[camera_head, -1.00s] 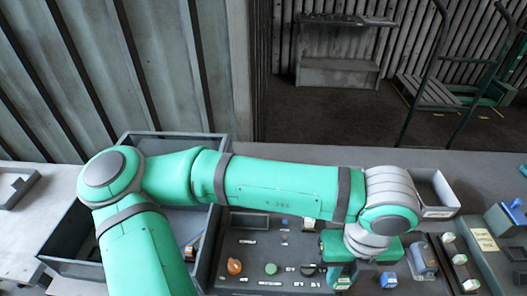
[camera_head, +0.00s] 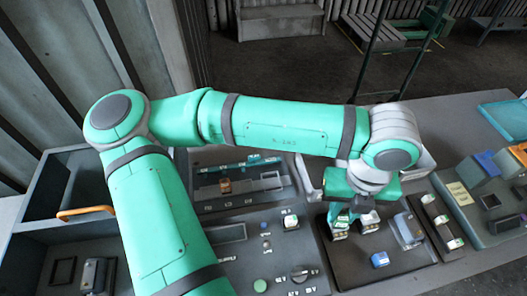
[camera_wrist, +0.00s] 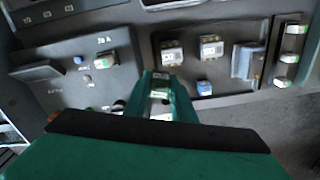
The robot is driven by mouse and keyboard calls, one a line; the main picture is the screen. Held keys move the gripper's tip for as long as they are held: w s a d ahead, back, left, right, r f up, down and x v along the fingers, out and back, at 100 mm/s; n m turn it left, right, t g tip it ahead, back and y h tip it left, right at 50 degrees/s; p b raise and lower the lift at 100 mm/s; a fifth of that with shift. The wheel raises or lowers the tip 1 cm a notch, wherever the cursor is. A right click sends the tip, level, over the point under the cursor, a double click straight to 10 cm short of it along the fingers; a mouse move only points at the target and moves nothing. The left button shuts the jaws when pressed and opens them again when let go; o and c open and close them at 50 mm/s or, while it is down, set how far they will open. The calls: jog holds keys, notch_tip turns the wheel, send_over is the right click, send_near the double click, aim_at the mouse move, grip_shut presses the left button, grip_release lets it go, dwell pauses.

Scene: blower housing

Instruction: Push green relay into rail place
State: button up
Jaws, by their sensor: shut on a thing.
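My gripper (camera_wrist: 160,88) is shut on a small block with a pale top and green on it, the green relay (camera_wrist: 160,79), seen between the two green fingers in the wrist view. In the head view my gripper (camera_head: 350,212) hangs over the left part of a dark tray, and the held relay is mostly hidden there. Two pale-topped blocks (camera_wrist: 172,53) (camera_wrist: 211,47) stand in the tray beyond the fingertips. I cannot tell which slot is the rail place, or whether the relay touches anything below it.
A blue block (camera_head: 380,260) and a grey bracket (camera_head: 408,230) are in the tray. A narrow rack (camera_head: 440,222) with green-and-white blocks lies to its right. A control panel (camera_head: 262,250) with knobs is at left, and a panel with slots (camera_head: 240,185) lies behind it.

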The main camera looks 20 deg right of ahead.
jog(key=shift+n, duration=0.6)
jog(key=w+a, duration=0.1)
jog(key=w, duration=0.1)
jog(key=w+a, duration=0.1)
jog(key=w, duration=0.2)
jog(key=w+a, duration=0.1)
jog(key=w, duration=0.2)
jog(key=shift+f, duration=0.3)
jog(key=w+a+f+n, duration=0.1)
jog(key=w+a+f, duration=0.1)
jog(key=w+a, duration=0.85)
jog(key=w+a+f+n, duration=0.1)
jog(key=w+a+f, duration=0.1)
jog(key=w+a, duration=0.85)
jog(key=shift+s+a+f, duration=0.4)
jog(key=shift+s+f, duration=0.1)
jog(key=shift+f, duration=0.35)
jog(key=shift+s+a+f, duration=0.45)
jog(key=shift+f, duration=0.45)
jog(key=shift+s+a+f, duration=0.4)
jog(key=shift+s+f, duration=0.1)
jog(key=shift+f, duration=0.35)
jog(key=shift+f, duration=1.05)
jog(key=o, duration=0.9)
notch_tip(320, 180, up, 11)
jog(key=shift+f, duration=0.1)
